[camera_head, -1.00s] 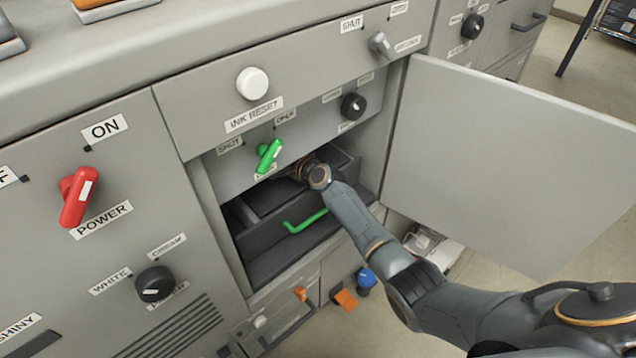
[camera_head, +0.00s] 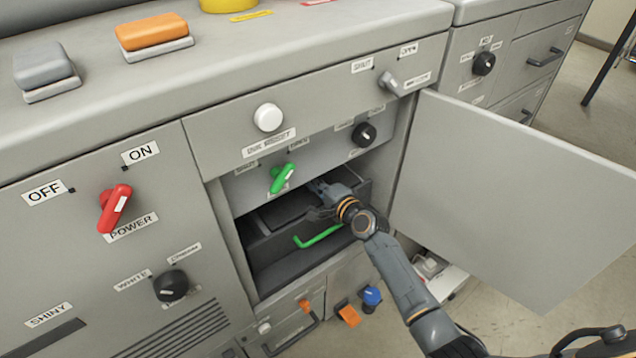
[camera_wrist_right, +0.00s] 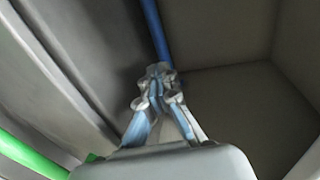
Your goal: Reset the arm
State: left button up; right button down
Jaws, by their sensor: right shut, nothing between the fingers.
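My right arm (camera_head: 398,280) comes in from the lower right and reaches into the open compartment of the grey machine. My right gripper (camera_head: 316,186) is at the dark drawer inside, above and behind its green handle (camera_head: 320,237). In the right wrist view the gripper (camera_wrist_right: 158,72) is shut and empty, its fingertips together. Dark walls surround it there, with a blue bar (camera_wrist_right: 157,32) beyond the tips. A green bar (camera_wrist_right: 30,155) shows at the lower left of that view. My left gripper is not in view.
An open door panel (camera_head: 510,195) stands to the right of the arm. A green knob (camera_head: 282,177) hangs just above the compartment. A red power switch (camera_head: 114,208) is on the left panel. Orange (camera_head: 349,315) and blue (camera_head: 371,296) parts are low in front.

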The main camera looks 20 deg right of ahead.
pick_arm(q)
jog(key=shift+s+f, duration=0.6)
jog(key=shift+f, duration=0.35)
pick_arm(e)
jog(key=shift+v, duration=1.25)
